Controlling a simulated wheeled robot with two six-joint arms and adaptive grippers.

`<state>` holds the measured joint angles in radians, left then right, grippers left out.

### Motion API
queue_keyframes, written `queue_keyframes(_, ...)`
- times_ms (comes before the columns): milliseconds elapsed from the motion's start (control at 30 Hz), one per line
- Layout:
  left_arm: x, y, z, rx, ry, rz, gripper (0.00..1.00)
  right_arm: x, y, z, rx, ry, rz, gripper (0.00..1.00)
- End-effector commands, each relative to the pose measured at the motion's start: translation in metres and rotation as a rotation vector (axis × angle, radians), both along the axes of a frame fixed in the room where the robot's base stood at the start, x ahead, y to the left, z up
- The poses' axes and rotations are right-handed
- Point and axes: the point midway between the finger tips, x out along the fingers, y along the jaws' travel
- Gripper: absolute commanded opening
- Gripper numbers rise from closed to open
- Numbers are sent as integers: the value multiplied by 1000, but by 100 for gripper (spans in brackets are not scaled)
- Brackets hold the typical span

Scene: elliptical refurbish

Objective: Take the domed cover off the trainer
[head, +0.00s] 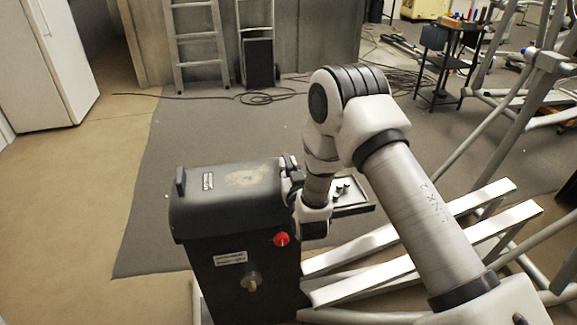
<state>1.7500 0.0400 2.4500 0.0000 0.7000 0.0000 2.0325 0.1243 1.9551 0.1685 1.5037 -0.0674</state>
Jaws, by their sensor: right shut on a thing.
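The black domed cover (222,190) sits on top of the dark housing of the trainer (235,285), at the lower middle of the head view. It has a raised handle at its left end, a small white label and a worn pale patch on top. My right gripper (290,178) is at the cover's right end, shut on the cover there, seemingly by a handle; its fingers and the grip point are largely hidden by the wrist. The cover looks level and seated on the housing. My left gripper is out of view.
A red knob (281,239) and a metal knob (251,281) are on the housing's front. A shallow tray (362,208) with small dark parts lies behind my right wrist. White rails (430,262) extend right. Open grey mat (150,250) lies left.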

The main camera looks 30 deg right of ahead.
Motion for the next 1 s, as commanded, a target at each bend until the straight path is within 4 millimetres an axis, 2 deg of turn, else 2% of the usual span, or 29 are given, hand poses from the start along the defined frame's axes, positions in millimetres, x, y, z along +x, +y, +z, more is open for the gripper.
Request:
queue_keyframes(233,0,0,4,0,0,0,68,1,0,9,0,-9,-1,0)
queue_keyframes(1000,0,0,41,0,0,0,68,1,0,60,1,-9,-1,0)
